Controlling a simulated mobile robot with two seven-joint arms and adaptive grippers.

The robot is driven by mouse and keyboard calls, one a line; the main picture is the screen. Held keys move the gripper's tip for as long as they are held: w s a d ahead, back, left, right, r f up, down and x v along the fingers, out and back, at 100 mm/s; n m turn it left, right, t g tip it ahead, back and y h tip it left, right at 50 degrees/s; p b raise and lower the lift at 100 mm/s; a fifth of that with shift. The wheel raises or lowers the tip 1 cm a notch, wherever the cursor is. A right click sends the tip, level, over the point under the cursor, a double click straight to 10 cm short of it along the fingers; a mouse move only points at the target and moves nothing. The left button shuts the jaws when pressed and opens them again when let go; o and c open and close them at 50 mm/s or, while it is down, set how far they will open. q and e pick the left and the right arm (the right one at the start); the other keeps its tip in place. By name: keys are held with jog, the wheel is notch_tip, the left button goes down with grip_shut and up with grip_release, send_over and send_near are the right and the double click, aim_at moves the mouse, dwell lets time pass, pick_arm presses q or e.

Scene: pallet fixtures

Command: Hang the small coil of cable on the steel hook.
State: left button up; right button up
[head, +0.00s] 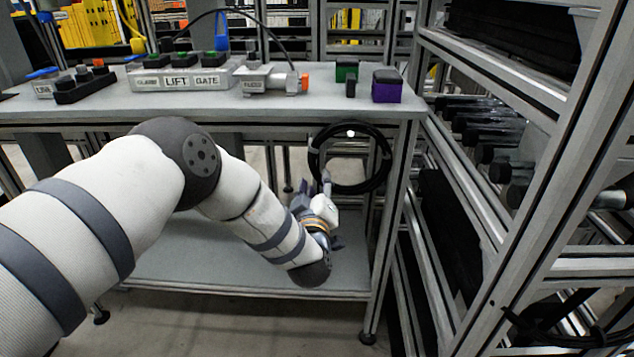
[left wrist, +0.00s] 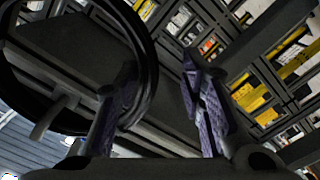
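The coil of black cable (head: 384,163) is upright just below the front edge of the bench in the head view. A small bright round spot (head: 350,133) shows at its top; it looks like the hook's end, but I cannot tell for sure. My left gripper (head: 327,186) is at the coil's lower left. In the left wrist view the coil (left wrist: 151,75) fills the left side. The two purple fingers (left wrist: 160,95) stand apart, with the coil's rim between them and a gap to the right finger. A grey rod (left wrist: 50,117) shows within the ring. My right gripper is not in view.
The bench top (head: 330,103) carries a lift gate fixture (head: 180,78), a purple block (head: 387,86) and a green block (head: 346,70). A lower shelf (head: 200,265) lies under my arm. A metal rack (head: 530,180) with black rollers closes off the right side.

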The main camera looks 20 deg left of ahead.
pick_arm(q)
jog(key=shift+r, duration=0.1)
jog(key=v, duration=1.2)
jog(key=s+f+m+g+h+p, duration=0.3)
jog(key=s+f+m+g, duration=0.15)
jog(key=s+f, duration=0.5)
jog(key=s+f+m+g+h+p, duration=0.25)
jog(key=s+f+g, duration=0.35)
jog(key=s, duration=0.7)
jog(key=s+a+r+m+g+p, duration=0.1)
jog(key=s+a+g, duration=0.1)
jog(key=s, duration=0.7)
jog(key=s+a+r+m+g+p, duration=0.1)
jog(key=s+g, duration=0.3)
jog(key=s, duration=0.5)
jog(key=s+a+r+m+g+p, duration=0.1)
jog(key=s+a+g, duration=0.1)
jog(key=s, duration=0.7)
jog(key=shift+a+m+g, duration=0.3)
jog(key=shift+m+g, duration=0.1)
jog(key=shift+g, duration=0.25)
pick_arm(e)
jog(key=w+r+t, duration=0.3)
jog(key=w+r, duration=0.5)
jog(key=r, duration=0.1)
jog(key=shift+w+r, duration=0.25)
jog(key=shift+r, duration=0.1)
